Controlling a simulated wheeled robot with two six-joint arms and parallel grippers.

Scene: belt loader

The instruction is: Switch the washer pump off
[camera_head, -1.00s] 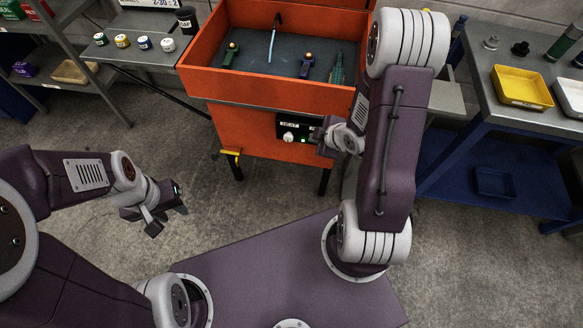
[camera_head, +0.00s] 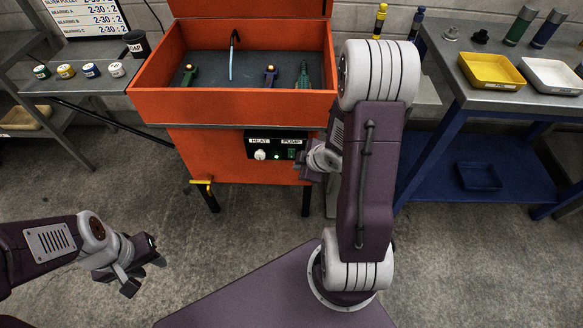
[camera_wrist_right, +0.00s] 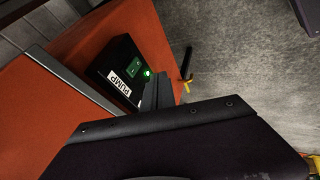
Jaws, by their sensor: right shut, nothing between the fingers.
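The orange parts washer (camera_head: 232,102) stands ahead, with a black control panel (camera_head: 274,146) on its front marked HEAT and PUMP. The pump switch (camera_head: 291,154) is a small green rocker under its label. It also shows in the right wrist view (camera_wrist_right: 134,67), with a lit green lamp (camera_wrist_right: 148,73) beside it. My right gripper (camera_head: 304,165) is shut and empty, just right of the panel. In the right wrist view its fingers (camera_wrist_right: 158,92) reach close to the lamp; contact cannot be told. My left gripper (camera_head: 146,271) is low at the left, away from the washer; its fingers look apart.
The washer basin holds several small parts and a blue spout (camera_head: 231,62). A yellow-handled valve (camera_head: 200,183) sticks out at the lower left of the washer. A blue bench (camera_head: 470,95) with yellow (camera_head: 491,70) and white (camera_head: 552,75) trays stands right. The floor between is clear.

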